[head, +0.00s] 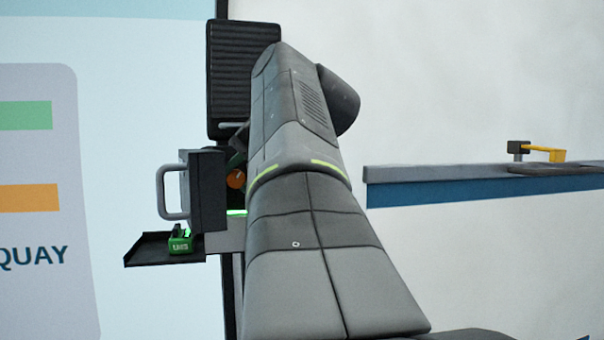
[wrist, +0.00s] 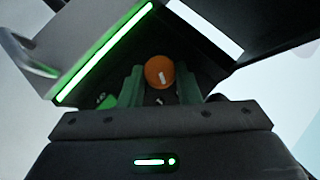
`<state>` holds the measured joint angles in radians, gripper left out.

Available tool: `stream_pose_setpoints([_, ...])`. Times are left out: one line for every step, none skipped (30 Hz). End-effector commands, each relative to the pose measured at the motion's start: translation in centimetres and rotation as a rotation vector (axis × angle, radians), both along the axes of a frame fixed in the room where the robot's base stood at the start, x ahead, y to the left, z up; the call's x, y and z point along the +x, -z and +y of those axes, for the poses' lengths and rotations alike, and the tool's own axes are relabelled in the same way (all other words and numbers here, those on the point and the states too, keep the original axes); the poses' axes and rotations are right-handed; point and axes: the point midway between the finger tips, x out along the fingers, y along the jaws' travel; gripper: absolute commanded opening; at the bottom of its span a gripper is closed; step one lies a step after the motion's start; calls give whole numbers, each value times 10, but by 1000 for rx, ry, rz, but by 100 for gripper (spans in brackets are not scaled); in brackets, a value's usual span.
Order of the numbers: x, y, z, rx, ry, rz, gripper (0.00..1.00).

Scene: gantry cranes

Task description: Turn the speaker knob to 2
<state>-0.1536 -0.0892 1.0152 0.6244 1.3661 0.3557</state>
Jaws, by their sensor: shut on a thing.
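The orange knob (head: 236,179) shows in the head view between a dark box and my arm. In the wrist view the knob (wrist: 158,72) is round, with a short white pointer mark that is nearly upright in the picture. My gripper (wrist: 160,86) has one finger on each side of the knob and is shut on it. In the head view my arm covers most of the gripper. No scale numbers can be read around the knob, so the number it points to cannot be told.
A dark box with a grey handle (head: 172,192) stands left of the knob. Below is a black tray (head: 150,251) holding a small green block (head: 181,241). A ribbed black panel (head: 229,80) is above. A green light strip (wrist: 103,53) runs close beside the gripper. A blue-edged shelf (head: 450,189) is right.

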Motion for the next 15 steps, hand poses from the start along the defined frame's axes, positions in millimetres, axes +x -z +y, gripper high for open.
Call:
stream_pose_setpoints([0,1,-2,29,4,9,7])
stream_pose_setpoints([1,1,-2,47,4,15,7])
stream_pose_setpoints([1,2,-3,74,4,23,7])
stream_pose_setpoints([1,2,-3,94,5,27,7])
stream_pose_setpoints([1,3,-3,115,5,34,7])
stream_pose_setpoints([1,3,-3,143,5,42,7])
stream_pose_setpoints([1,3,-4,165,4,47,7])
stream_pose_setpoints([1,4,-4,185,4,53,7])
stream_pose_setpoints([1,4,-4,211,5,61,7])
stream_pose_setpoints([1,5,-4,230,5,67,7])
stream_pose_setpoints([1,5,-4,249,5,72,7])
stream_pose_setpoints([1,5,-4,273,4,78,7])
stream_pose_setpoints([1,5,-4,290,4,83,7])
stream_pose_setpoints([1,5,-4,306,3,87,7])
stream_pose_setpoints([1,6,-4,325,3,92,7])
